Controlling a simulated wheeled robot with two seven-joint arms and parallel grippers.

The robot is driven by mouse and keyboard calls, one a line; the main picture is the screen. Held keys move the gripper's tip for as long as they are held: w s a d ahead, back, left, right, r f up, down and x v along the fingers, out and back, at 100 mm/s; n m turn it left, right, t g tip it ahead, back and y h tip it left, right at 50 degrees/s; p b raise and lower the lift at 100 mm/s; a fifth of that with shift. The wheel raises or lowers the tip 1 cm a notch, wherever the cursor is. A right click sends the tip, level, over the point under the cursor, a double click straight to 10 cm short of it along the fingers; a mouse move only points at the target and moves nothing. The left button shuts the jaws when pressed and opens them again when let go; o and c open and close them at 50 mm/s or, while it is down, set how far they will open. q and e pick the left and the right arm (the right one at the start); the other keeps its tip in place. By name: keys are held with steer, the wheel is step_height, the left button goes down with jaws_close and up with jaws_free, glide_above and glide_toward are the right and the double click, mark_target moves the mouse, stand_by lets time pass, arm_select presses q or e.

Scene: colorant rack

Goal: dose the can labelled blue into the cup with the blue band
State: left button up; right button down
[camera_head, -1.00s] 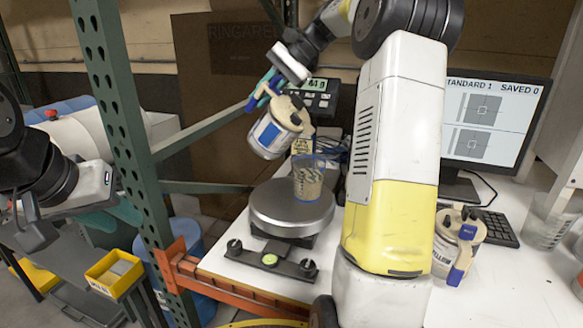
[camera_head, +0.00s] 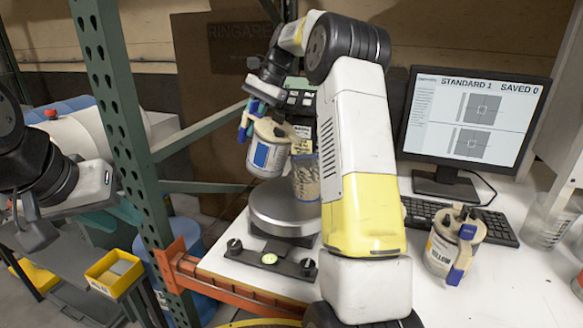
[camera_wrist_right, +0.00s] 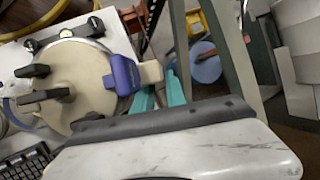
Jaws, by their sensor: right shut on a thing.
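A white can with a blue label patch (camera_head: 268,155) and a beige lid is held up by my right gripper (camera_head: 252,115), just left of the cup and above the scale. It is nearly upright. In the right wrist view, the teal fingers of my right gripper (camera_wrist_right: 160,90) are shut at its blue-and-beige handle, beside the lid (camera_wrist_right: 85,80). The clear cup (camera_head: 307,182), with grainy-looking contents, stands on the round scale (camera_head: 285,222), partly behind my right arm. Its band is hard to make out now. My left gripper (camera_head: 30,228) is at the far left, empty, its opening unclear.
A can labelled yellow (camera_head: 450,250) stands on the white bench right of my right arm, before a keyboard (camera_head: 500,228) and monitor (camera_head: 475,120). A clear beaker (camera_head: 545,225) is at the right. A green rack post (camera_head: 122,130) rises between my arms.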

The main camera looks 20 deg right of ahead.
mark_target(243, 140)
steer(key=shift+w+a+f+m+g+h+b, duration=0.1)
steer(key=shift+w+a+f+g+h+b, duration=0.3)
steer(key=shift+f, duration=0.45)
steer(key=shift+w+a+f+m+g+h+b, duration=0.1)
steer(key=shift+w+a+f+g+h+b, duration=0.25)
steer(key=shift+f+b, duration=0.4)
steer(key=shift+w+a+f+m+g+h+b, duration=0.15)
steer(key=shift+w+f+g+h+b, duration=0.25)
steer(key=shift+f, duration=0.6)
steer(key=shift+s+a+r, duration=0.1)
steer(key=shift+r, duration=2.35)
